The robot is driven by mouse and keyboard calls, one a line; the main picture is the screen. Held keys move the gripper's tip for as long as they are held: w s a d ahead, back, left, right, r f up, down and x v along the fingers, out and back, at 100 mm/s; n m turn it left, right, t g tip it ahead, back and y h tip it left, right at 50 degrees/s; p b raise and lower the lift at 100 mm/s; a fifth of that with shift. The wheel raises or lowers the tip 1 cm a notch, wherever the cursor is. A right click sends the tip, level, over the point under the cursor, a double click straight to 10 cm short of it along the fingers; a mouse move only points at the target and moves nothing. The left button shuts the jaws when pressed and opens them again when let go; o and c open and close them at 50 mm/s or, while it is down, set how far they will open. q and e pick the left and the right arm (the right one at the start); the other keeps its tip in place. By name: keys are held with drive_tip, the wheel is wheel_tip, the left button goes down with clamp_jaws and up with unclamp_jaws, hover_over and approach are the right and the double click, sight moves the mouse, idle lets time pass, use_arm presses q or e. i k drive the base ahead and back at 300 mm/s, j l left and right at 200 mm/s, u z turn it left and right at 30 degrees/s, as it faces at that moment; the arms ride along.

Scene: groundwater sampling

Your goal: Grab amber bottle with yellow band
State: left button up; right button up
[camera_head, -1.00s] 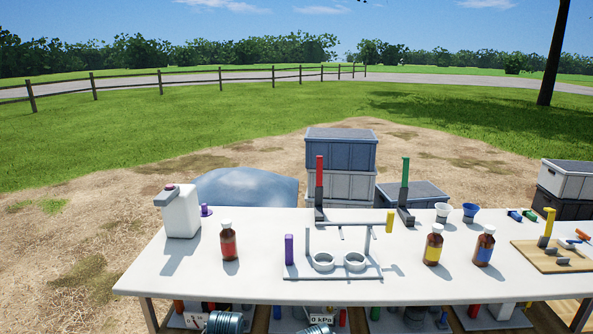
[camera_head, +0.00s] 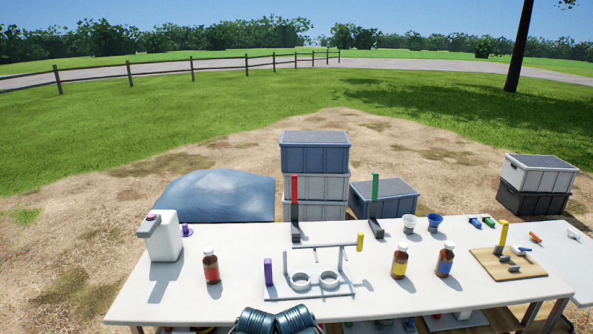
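The amber bottle with a yellow band (camera_head: 400,264) stands upright on the white table, right of the centre, with a white cap. A similar bottle with a blue band (camera_head: 444,262) stands close to its right. A third with a red band (camera_head: 211,267) stands on the left part of the table. All three stand apart from any arm. Dark ribbed parts of my arms show at the bottom edge, in front of the table. No gripper fingers are visible.
A white stand with two rings (camera_head: 310,283) sits left of the yellow-banded bottle. A white jug (camera_head: 160,240) stands at the left end, a wooden board (camera_head: 525,266) at the right. Two cups (camera_head: 409,223) (camera_head: 434,221) stand behind the bottles. Crates (camera_head: 314,160) stand behind the table.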

sight(398, 267)
drive_tip(key=i+l+u, duration=0.1)
drive_tip(key=l+u, duration=0.4)
drive_tip(key=l, duration=0.45)
drive_tip(key=k+l+u, duration=0.1)
drive_tip(key=l+u, duration=0.4)
drive_tip(key=l, duration=0.4)
